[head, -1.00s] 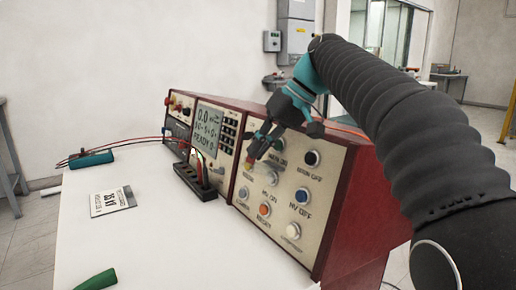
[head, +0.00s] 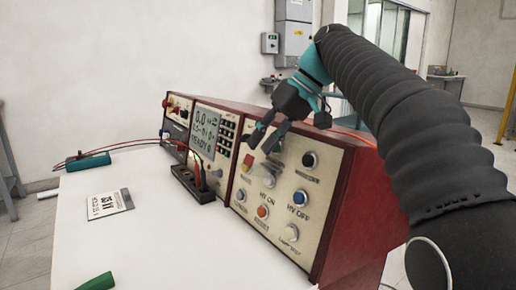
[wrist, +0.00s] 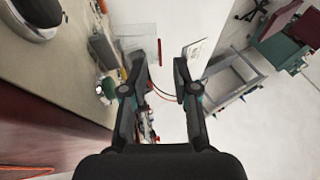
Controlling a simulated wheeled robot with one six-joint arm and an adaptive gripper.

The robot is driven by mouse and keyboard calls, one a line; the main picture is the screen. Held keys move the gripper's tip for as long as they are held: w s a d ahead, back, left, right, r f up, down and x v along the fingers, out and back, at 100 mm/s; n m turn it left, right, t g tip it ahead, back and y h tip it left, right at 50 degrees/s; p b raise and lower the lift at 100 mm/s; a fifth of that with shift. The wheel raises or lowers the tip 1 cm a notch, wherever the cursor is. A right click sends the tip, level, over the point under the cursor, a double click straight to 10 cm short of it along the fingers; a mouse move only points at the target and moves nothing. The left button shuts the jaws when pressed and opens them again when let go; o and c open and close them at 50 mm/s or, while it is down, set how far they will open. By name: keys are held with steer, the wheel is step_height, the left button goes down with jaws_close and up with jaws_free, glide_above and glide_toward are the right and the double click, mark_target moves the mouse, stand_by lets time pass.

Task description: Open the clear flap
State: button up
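The clear flap (wrist: 138,38) is a see-through panel in the wrist view, sticking out from the control panel just beyond my left fingertip. In the head view it is a faint translucent patch (head: 268,165) below my fingers, and its exact edges and angle are hard to make out. My gripper (head: 264,138) is in front of the upper part of the control panel. In the wrist view my gripper (wrist: 161,62) has its two fingers apart with nothing between them. I cannot tell whether the left finger touches the flap.
The red-cased test console (head: 345,215) stands on a white table (head: 150,235). A red-and-yellow button (head: 247,163) and several other buttons and knobs sit around the flap. A black socket block (head: 192,184), a label card (head: 108,204) and green probes lie on the table. The table's middle is clear.

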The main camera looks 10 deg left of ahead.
steer(key=shift+v, duration=2.4)
steer(key=shift+s, duration=0.1)
